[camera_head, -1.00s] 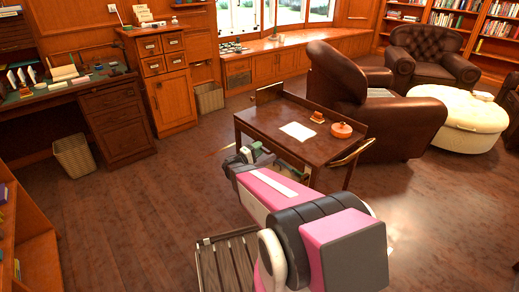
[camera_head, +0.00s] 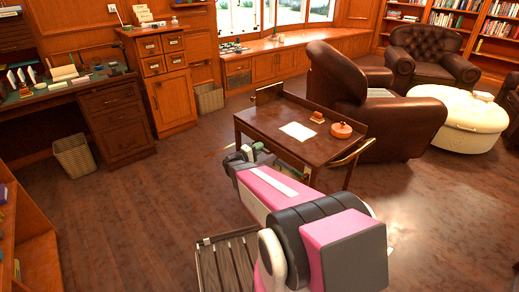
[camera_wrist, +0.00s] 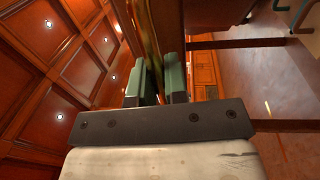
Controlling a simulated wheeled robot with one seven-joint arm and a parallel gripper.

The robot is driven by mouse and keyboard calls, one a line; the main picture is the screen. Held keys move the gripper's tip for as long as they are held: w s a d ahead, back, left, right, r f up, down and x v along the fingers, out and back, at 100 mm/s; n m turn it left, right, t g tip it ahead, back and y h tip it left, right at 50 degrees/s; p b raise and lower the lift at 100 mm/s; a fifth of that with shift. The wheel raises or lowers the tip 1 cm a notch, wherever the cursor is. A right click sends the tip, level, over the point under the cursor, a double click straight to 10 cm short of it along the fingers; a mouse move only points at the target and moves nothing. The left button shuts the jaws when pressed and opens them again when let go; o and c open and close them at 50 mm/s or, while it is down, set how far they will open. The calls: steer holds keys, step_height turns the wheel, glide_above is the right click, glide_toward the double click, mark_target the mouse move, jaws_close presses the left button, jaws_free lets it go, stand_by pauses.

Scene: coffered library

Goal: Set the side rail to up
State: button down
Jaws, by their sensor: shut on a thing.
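The brown side table (camera_head: 275,128) stands in the middle of the head view, a white sheet and small items on its top. Brass rails show at its right end (camera_head: 352,152) and far left corner (camera_head: 268,93). My gripper (camera_head: 254,152) is low beside the table's near left edge, partly hidden by my pink arm. In the wrist view, my gripper's green-grey fingers (camera_wrist: 160,80) are shut on the brass side rail (camera_wrist: 150,35), which runs between them. The dark table body (camera_wrist: 172,20) is beside the rail. The head view does not show the gripped rail clearly.
A brown leather armchair (camera_head: 375,115) stands right behind the table, with a cream ottoman (camera_head: 458,120) beyond. A wooden desk (camera_head: 110,115) and a wastebasket (camera_head: 75,160) are at the left. The floor left of the table is clear.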

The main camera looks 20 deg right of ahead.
steer(key=y, duration=0.1)
steer(key=r+g+y, duration=0.1)
steer(key=a+r+y, duration=0.1)
steer(key=shift+s+y, duration=0.3)
steer(key=shift+s, duration=0.05)
steer(key=y, duration=0.1)
steer(key=r+g+y, duration=0.1)
steer(key=shift+a+r+y, duration=0.2)
steer(key=shift+r+y, duration=0.05)
steer(key=shift+y, duration=0.05)
steer(key=r+g+y, duration=0.1)
steer(key=y, duration=0.1)
steer(key=r+g+y, duration=0.1)
steer(key=y, duration=0.2)
steer(key=d+r+g+y, duration=0.1)
steer(key=r+y, duration=0.1)
steer(key=shift+w, duration=0.3)
steer(key=r+g+y, duration=0.1)
steer(key=y, duration=0.2)
steer(key=r+g+y, duration=0.1)
steer(key=g+y, duration=0.4)
steer(key=y, duration=0.6)
glide_above(265, 143)
steer(key=w+d, duration=0.1)
steer(key=d, duration=0.1)
steer(key=shift+d+r, duration=0.15)
